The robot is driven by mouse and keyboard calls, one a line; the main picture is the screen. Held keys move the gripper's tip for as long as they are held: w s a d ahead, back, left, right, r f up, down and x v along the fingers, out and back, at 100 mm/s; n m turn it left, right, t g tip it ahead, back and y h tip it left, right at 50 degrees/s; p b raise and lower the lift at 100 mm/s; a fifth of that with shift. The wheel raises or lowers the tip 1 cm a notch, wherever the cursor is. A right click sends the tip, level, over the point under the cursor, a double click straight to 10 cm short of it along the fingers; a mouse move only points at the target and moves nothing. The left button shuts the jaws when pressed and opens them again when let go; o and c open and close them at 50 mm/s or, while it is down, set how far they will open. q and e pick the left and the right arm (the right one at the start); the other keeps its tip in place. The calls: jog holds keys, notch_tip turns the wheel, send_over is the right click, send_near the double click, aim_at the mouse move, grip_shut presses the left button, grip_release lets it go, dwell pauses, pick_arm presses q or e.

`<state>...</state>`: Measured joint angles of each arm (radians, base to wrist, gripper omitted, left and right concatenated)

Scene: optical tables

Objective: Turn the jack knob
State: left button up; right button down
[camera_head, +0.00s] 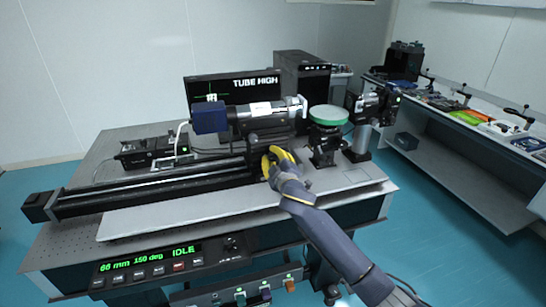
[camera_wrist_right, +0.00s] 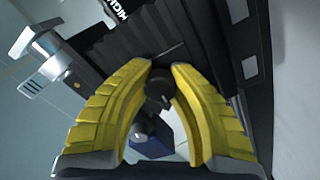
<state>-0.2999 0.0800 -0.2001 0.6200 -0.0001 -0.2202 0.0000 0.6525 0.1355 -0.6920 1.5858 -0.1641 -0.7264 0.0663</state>
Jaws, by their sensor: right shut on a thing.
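My right gripper (camera_head: 272,160) has yellow fingers and reaches the dark jack (camera_head: 268,137) under the tube from the front. In the right wrist view, its two fingers (camera_wrist_right: 162,68) close around a small dark knob (camera_wrist_right: 158,92), with their tips near each other at the dark body behind. In the head view the knob is hidden by the fingers. The grey tube (camera_head: 262,110) with a blue end block (camera_head: 209,117) lies level above the jack. The monitor (camera_head: 228,90) behind reads "TUBE HIGH". My left gripper is not in view.
A long dark rail (camera_head: 150,192) runs along the table beside the jack. A green-topped round mount (camera_head: 328,115) stands right of the gripper. A front panel (camera_head: 150,262) reads "66 mm 150 deg IDLE". A side bench (camera_head: 465,180) holds several small items.

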jog(key=n, duration=0.5)
jog(key=shift+a+r, duration=0.15)
jog(key=shift+r, duration=0.25)
jog(key=shift+s+a+f+n, duration=0.1)
jog(key=shift+n, duration=1.5)
jog(key=shift+f, duration=0.1)
jog(key=c, duration=1.3)
grip_release()
jog(key=shift+o, duration=1.2)
jog(key=shift+f, duration=0.15)
jog(key=shift+s, duration=0.1)
jog(key=v, duration=1.1)
jog(key=shift+s+d, duration=0.25)
jog(key=shift+s, duration=0.1)
